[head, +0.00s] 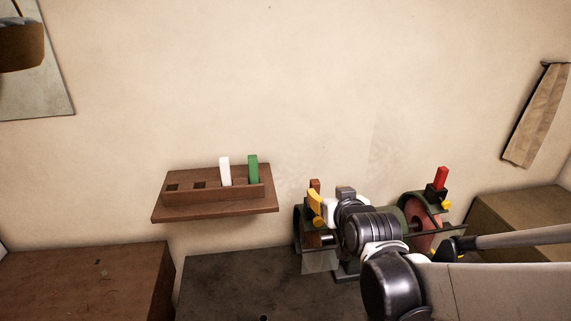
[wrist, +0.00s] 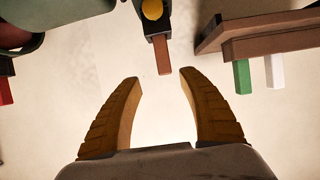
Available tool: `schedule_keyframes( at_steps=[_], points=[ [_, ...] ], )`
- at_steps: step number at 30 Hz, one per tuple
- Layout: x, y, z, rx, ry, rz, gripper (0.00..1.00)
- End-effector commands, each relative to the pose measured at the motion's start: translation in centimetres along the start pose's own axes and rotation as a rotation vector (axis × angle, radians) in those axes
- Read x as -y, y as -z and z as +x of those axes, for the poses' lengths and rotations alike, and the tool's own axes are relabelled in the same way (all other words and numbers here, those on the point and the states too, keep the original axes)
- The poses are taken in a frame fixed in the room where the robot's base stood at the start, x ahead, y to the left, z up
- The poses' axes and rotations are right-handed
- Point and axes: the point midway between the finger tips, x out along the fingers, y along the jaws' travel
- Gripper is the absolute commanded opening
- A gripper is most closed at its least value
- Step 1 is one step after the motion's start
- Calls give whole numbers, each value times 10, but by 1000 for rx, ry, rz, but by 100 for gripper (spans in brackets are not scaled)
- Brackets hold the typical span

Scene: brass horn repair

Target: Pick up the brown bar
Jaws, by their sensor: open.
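The brown bar (head: 315,184) stands upright at the left side of the bench grinder in the head view, partly hidden behind a yellow finger of my gripper (head: 316,205). In the wrist view the brown bar (wrist: 163,56) sticks out of a black holder with a yellow knob (wrist: 152,9). My gripper (wrist: 160,77) is open and empty there. The bar's end lies in line with the gap between the fingertips, just beyond them. No contact shows.
The bench grinder (head: 418,222) also carries a red bar (head: 441,178) at its right. A wooden wall rack (head: 214,209) to the left holds a white bar (head: 225,170) and a green bar (head: 253,168). Two rack slots are empty. Wall above the grinder is clear.

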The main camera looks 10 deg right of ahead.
Motion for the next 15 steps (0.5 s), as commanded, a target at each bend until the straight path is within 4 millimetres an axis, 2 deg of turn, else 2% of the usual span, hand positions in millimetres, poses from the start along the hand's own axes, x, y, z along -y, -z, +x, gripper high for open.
schedule_keyframes(
  at_steps=[4, 11, 15],
  points=[
    [1, -2, 24, 1, 1, 1, 49],
    [2, -2, 41, 1, 1, 0, 49],
    [7, -4, 61, 1, 1, -1, 49]
  ],
)
